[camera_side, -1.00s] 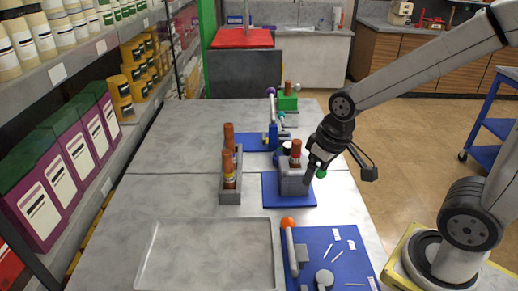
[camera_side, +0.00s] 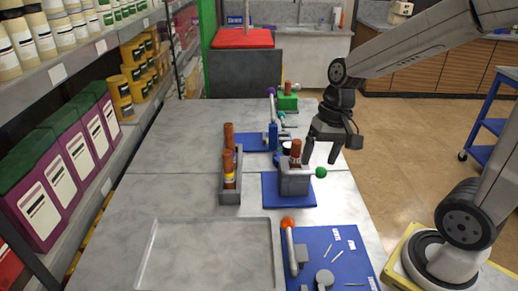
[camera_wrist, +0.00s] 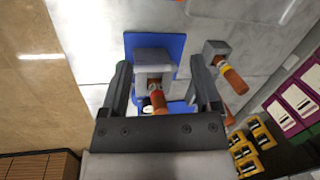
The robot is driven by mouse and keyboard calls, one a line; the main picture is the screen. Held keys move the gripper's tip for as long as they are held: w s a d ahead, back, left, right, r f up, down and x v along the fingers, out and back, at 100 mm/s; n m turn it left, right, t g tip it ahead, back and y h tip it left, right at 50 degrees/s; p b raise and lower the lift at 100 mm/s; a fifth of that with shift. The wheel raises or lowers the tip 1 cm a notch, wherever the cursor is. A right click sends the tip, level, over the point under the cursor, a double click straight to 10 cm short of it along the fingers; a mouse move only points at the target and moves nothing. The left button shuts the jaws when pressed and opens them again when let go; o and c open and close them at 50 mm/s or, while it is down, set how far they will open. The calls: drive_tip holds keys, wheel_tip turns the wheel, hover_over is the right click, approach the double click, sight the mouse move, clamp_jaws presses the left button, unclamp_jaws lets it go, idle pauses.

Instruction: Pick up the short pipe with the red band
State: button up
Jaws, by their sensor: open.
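A short brown-red pipe (camera_side: 295,151) stands upright in a grey block (camera_side: 295,183) on a blue mat (camera_side: 290,203); a red band on it is too small to make out surely. Two more brown pipes stand in a grey rack to the left; the nearer one (camera_side: 229,168) has a yellow band. My gripper (camera_side: 320,158) is open and empty, fingers down, just right of the block's pipe in the side view.
The grey rack (camera_side: 230,196) stands left of the block. A green ball (camera_side: 321,172) sticks out at the block's right. A grey tray (camera_side: 210,222) lies in front, beside a blue mat (camera_side: 325,242) with tools. More pump parts stand behind.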

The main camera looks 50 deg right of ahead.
drive_tip(key=m+y, duration=0.1)
drive_tip(key=m, duration=0.1)
drive_tip(key=m+t+y, duration=0.6)
drive_tip(key=m+y, duration=0.2)
drive_tip(key=m, duration=0.8)
approach(301, 141)
drive_tip(key=w+a+r, duration=0.2)
drive_tip(key=a, duration=0.2)
drive_tip(key=f, duration=0.4)
drive_tip(key=shift+w+f, duration=0.1)
drive_tip(key=shift+w, duration=0.15)
drive_tip(key=shift+x, duration=4)
drive_tip(key=shift+f, duration=0.1)
clamp_jaws()
